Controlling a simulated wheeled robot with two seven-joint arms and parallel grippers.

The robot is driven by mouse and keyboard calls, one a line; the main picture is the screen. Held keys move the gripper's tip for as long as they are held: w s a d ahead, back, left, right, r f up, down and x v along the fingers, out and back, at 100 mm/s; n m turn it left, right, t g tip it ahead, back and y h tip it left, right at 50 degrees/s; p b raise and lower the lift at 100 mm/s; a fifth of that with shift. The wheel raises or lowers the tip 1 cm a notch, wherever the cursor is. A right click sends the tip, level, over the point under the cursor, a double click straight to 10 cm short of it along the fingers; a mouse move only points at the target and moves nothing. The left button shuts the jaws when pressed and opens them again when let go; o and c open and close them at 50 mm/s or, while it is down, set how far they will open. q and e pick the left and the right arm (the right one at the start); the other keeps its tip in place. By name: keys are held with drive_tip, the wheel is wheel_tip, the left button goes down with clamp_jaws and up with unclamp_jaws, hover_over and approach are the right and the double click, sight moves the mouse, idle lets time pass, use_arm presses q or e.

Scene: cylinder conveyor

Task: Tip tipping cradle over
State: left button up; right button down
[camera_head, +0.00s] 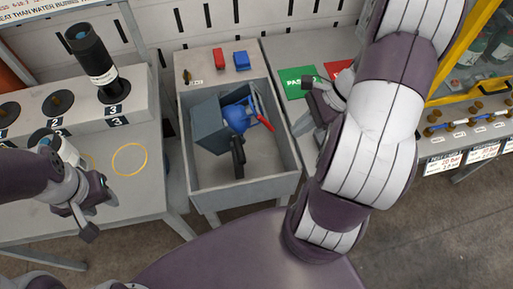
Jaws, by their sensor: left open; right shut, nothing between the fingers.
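In the head view a grey sink-like bin (187,155) stands in the middle. Inside it is a grey angled box, which looks like the tipping cradle (207,124), with a blue rounded part (237,117) beside it. A black handle-like bar (238,158) points toward me, and a red bar (265,121) lies to the right. I cannot tell how these parts join. My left gripper (99,217) is open and empty, left of the bin and apart from it. My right gripper (306,106) is shut and empty, just right of the bin near the green pad; my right arm hides part of that side.
A black cylinder (92,58) stands on the rack at left, with a second cylinder (62,146) behind my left wrist. A yellow ring (130,159) marks the left table. Red (218,58) and blue (241,60) blocks sit behind the bin. A green pad (298,82) lies right.

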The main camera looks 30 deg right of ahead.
drive_tip(key=shift+s, duration=0.15)
drive_tip(key=a+r+b+x, duration=0.1)
drive_tip(key=a+x, duration=0.1)
drive_tip(key=x, duration=1)
drive_tip(key=shift+w+a, duration=0.3)
drive_tip(key=shift+w, duration=0.1)
